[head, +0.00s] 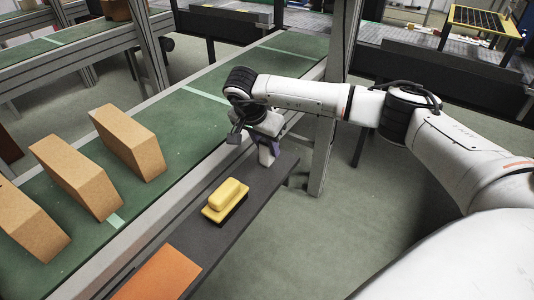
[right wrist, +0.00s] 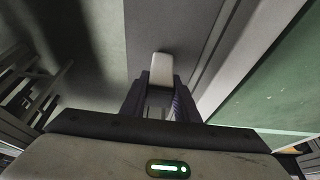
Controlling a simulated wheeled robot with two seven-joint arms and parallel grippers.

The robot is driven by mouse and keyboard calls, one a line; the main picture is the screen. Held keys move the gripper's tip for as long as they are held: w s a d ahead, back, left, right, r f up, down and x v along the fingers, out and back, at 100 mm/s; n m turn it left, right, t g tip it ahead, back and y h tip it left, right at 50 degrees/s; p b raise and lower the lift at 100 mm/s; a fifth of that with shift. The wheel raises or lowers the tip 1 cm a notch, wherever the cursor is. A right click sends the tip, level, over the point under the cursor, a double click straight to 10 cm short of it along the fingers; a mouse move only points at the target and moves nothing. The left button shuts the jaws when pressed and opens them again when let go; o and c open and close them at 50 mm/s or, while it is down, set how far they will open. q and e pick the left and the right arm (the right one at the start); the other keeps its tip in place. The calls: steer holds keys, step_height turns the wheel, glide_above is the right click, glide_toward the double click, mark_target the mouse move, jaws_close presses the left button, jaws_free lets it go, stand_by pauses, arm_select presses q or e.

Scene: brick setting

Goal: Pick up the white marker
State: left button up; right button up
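My right gripper (head: 268,158) points down at the far end of the dark narrow shelf. In the right wrist view, a white block-like thing with rounded corners, which looks like the white marker (right wrist: 161,66), shows at the tips of the right gripper (right wrist: 161,88). The fingers stand on either side of its near end. I cannot tell whether they press on it or only stand around it. In the head view my gripper and wrist hide most or all of the marker. My left gripper is not in view.
A yellow eraser-like block with a dark base (head: 226,200) sits mid-shelf (head: 196,244). An orange flat thing (head: 160,274) lies at the near end. Several cardboard boxes (head: 128,142) stand on the green conveyor (head: 182,126) to the left. Floor is open to the right.

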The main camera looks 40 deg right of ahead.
steer(key=shift+r, duration=0.15)
step_height(320, 180, up, 10)
steer(key=shift+f+b, duration=0.1)
steer(key=shift+b, duration=0.25)
